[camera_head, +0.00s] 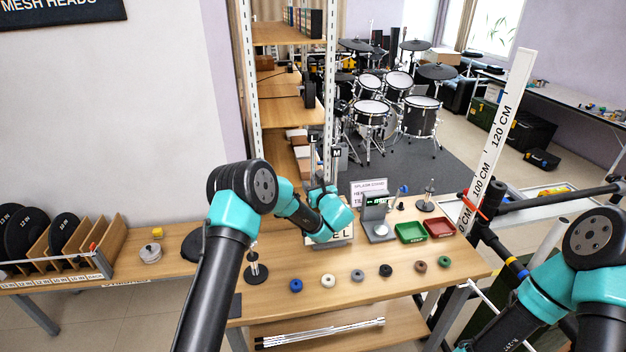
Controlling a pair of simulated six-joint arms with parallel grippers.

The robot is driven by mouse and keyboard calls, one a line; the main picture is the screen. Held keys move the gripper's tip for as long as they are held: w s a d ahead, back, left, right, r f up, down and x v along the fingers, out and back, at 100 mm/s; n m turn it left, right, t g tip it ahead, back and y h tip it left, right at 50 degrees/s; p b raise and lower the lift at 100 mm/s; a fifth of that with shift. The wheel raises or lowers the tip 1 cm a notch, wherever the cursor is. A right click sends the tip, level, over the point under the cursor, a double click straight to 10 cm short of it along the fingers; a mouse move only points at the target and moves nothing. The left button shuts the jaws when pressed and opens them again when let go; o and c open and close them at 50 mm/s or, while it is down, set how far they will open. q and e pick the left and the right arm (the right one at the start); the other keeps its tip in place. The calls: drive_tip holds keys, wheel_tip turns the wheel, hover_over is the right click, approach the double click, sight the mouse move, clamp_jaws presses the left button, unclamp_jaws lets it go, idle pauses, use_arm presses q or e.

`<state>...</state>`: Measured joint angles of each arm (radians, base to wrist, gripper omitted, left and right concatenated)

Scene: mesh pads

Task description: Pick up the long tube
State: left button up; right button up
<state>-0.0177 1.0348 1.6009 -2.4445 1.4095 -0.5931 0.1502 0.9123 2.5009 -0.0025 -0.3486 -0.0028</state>
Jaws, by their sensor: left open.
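Two slim upright pieces stand behind my left gripper, tagged "L" (313,150) and "M" (335,165). I cannot tell for sure which one is the long tube. My left gripper (323,190) is open, at the back of the wooden table in front of these pieces, and its wrist hides their lower parts. I see nothing held in it. A white stand (342,237) with partly hidden lettering is under the wrist. Several long silvery rods (320,334) lie on the shelf below the table. My right arm shows at the lower right; its gripper is out of view.
The wooden table (330,275) carries several coloured rings in a row. A grey scale-like device (377,222), a green tray (410,232) and a red tray (439,228) stand right of the gripper. A black-based post (256,268) stands left. A tall measuring board (497,135) rises at right.

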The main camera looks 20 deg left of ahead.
use_arm(q)
drive_tip(key=shift+c, duration=0.5)
clamp_jaws()
